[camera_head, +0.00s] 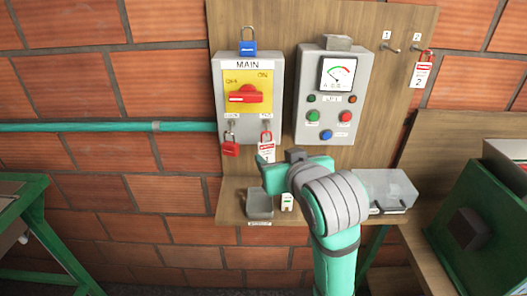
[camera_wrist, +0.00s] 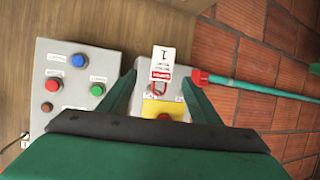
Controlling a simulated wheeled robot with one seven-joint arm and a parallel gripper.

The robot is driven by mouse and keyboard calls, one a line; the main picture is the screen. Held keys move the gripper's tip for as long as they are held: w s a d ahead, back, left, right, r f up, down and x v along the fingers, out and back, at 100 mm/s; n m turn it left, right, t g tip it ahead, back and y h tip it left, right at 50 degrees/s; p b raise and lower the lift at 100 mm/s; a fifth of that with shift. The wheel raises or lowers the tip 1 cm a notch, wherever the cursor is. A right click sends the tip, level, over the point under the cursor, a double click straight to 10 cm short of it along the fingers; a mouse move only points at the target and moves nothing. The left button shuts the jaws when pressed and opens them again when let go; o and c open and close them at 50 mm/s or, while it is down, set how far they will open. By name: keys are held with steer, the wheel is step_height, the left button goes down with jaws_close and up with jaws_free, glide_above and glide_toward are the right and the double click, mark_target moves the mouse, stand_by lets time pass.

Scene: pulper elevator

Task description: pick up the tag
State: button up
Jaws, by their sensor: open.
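A white and red tag (camera_wrist: 163,62) marked 1 hangs by a red loop at the lower edge of the grey MAIN switch box (camera_head: 219,82). In the head view this tag (camera_head: 266,150) is just above my gripper, its lower part close to or behind a fingertip. My gripper (camera_wrist: 158,78) is open, and its green fingers stand on either side of the tag in the wrist view. I cannot tell how deep the tag is between them. A second tag (camera_head: 422,76), marked 2, hangs under a red padlock on the right hook.
A red padlock (camera_head: 230,149) hangs left of the tag; a blue padlock (camera_head: 248,48) sits on the box top. A meter box (camera_head: 309,83) with buttons is to the right.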

mark_target(266, 153)
steer(key=x, duration=0.4)
steer(key=shift+f, duration=0.1)
steer(key=x, duration=0.4)
steer(key=shift+w+a+f, duration=0.15)
steer(key=shift+a+f, duration=0.2)
steer(key=shift+f, duration=0.05)
steer(key=shift+w+f, duration=0.15)
steer(key=shift+w, duration=0.15)
steer(key=c, duration=1.1)
